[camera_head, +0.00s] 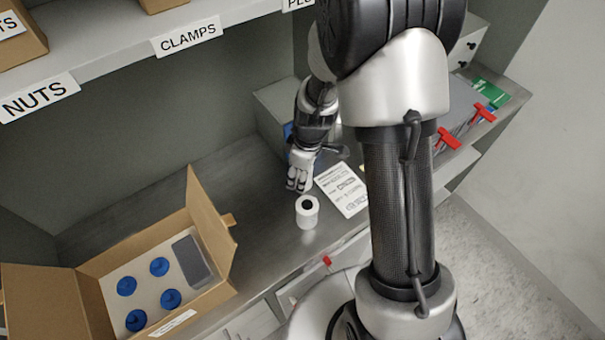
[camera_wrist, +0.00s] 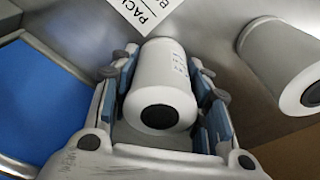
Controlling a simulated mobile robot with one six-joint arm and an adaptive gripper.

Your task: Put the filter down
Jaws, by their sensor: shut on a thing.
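My gripper (camera_wrist: 166,70) is shut on a white cylindrical filter (camera_wrist: 160,82) with a dark round hole in its end and faint print on its side. In the head view my gripper (camera_head: 298,182) is low over the grey bench, and its fingers largely hide the held filter. I cannot tell whether the held filter touches the bench. A second white filter (camera_head: 307,216) stands upright on the bench just in front of my gripper. It also shows at the right in the wrist view (camera_wrist: 282,62), apart from the fingers.
A printed sheet (camera_head: 343,190) lies right of the second filter. An open cardboard box (camera_head: 205,300) with blue round parts and a dark block stands at the left. A blue surface (camera_wrist: 40,100) is left of my gripper. The grey bench (camera_head: 240,200) is clear between box and filter.

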